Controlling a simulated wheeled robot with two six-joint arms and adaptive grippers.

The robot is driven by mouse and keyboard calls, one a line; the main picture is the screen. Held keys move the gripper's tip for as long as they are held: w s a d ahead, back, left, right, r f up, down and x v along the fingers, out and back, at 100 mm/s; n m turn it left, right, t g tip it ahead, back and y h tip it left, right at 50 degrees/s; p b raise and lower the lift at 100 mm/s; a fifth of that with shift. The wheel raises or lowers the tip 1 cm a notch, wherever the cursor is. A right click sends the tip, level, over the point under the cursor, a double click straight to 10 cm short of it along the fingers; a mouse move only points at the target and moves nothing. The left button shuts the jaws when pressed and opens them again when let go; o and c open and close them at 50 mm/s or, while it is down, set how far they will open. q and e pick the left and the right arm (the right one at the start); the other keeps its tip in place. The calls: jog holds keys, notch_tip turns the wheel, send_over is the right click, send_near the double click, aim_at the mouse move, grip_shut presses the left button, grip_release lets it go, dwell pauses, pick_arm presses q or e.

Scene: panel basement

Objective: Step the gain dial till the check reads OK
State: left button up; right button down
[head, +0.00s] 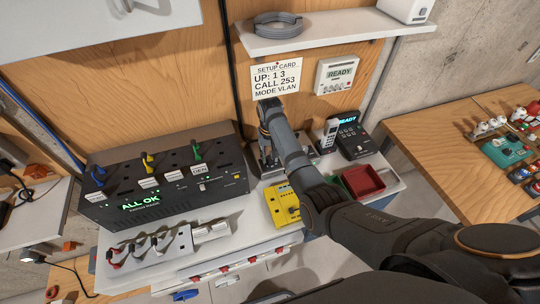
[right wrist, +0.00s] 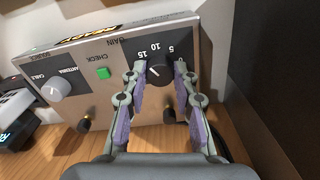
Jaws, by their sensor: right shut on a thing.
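My right gripper (right wrist: 161,80) is shut on the dial, one finger at each side. The lit yellow readout (right wrist: 90,33) at the panel's edge is too cut off to read. In the head view my right gripper (head: 268,152) reaches down at the back of the bench, and my arm hides much of the panel. My left gripper is out of view.
A grey source knob (right wrist: 60,88) sits beside the check square. On the bench are a black box (head: 170,185) reading ALL OK, a yellow meter (head: 283,205), a red tray (head: 363,181) and a phone (head: 328,134). A setup card (head: 276,78) hangs on the wall.

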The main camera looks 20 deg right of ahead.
jog(key=shift+w+r+n, duration=0.1)
jog(key=shift+n, duration=0.4)
jog(key=c, duration=1)
grip_release()
jog(key=shift+r, duration=0.2)
notch_tip(320, 180, up, 12)
jog(key=shift+f, duration=0.25)
